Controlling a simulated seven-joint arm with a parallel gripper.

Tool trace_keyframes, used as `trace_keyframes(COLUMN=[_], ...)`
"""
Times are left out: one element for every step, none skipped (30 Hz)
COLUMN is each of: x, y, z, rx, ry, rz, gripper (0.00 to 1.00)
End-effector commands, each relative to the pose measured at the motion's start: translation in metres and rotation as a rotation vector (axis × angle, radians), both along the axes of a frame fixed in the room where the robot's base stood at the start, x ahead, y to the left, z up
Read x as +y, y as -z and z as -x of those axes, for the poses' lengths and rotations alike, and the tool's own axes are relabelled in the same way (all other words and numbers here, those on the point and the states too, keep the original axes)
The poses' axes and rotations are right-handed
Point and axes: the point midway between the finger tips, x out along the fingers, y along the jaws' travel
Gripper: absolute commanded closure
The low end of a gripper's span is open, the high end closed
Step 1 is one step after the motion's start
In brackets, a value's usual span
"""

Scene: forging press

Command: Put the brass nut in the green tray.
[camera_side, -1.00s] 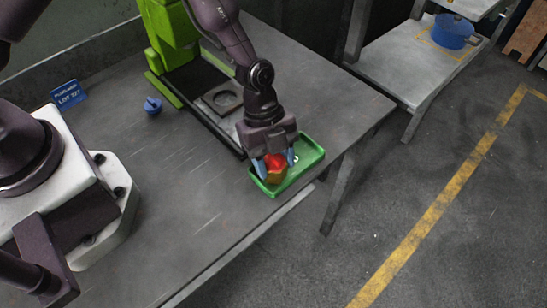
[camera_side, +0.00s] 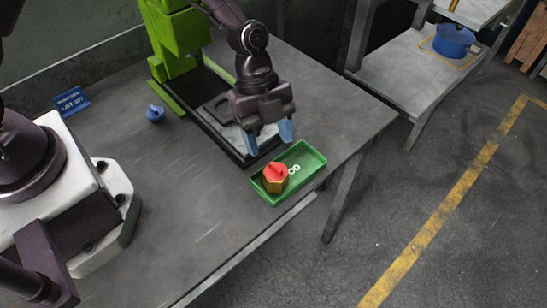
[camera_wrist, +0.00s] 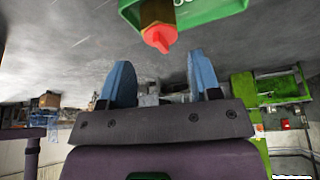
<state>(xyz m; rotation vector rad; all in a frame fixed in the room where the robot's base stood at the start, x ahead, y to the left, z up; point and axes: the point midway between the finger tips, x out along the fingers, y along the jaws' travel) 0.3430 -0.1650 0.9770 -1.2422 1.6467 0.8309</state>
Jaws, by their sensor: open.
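The brass nut (camera_side: 275,186), with a red pointed piece (camera_side: 276,171) on top, stands in the left part of the green tray (camera_side: 310,155). In the wrist view the nut (camera_wrist: 157,12) and its red top (camera_wrist: 160,38) show at the upper edge, in front of the tray (camera_wrist: 215,12). My gripper (camera_side: 270,148) is open and empty, with blue fingers, above the table just behind and left of the tray, apart from the nut. In the wrist view the fingers (camera_wrist: 163,85) are spread with nothing between them.
A green press (camera_side: 177,45) with a dark bed stands behind my gripper. A small blue knob-like part (camera_side: 155,113) and a blue sign (camera_side: 71,101) are on the table at left. The table front is clear. A blue pot (camera_side: 454,40) sits on a side bench.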

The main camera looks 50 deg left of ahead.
Motion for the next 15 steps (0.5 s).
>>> trace_keyframes(x=[0.005, 0.006, 0.009, 0.011, 0.012, 0.014, 0.015, 0.016, 0.017, 0.017, 0.017, 0.018, 0.018, 0.018, 0.018], y=[-0.011, -0.016, -0.022, -0.026, -0.030, -0.034, -0.037, -0.039, -0.041, -0.043, -0.044, -0.045, -0.045, -0.045, -0.046], z=[-0.002, -0.003, -0.003, -0.004, -0.004, -0.005, -0.005, -0.005, -0.005, -0.005, -0.005, -0.005, -0.005, -0.005, -0.005], rx=[-0.005, -0.005, -0.004, -0.004, -0.003, -0.003, -0.002, -0.001, -0.001, 0.000, 0.000, 0.000, 0.000, 0.000, 0.000], ry=[-0.003, -0.002, -0.002, -0.004, -0.002, -0.001, -0.002, -0.002, -0.001, -0.001, 0.000, 0.000, 0.000, 0.000, -0.004], rz=[0.000, 0.000, -0.001, -0.001, 0.000, 0.000, 0.001, 0.000, 0.000, 0.000, -0.001, -0.001, 0.000, -0.001, -0.003], gripper=[0.43, 0.43, 0.43, 0.43, 0.43, 0.43, 0.43, 0.43, 0.43, 0.43, 0.43, 0.43, 0.43, 0.43, 0.43])
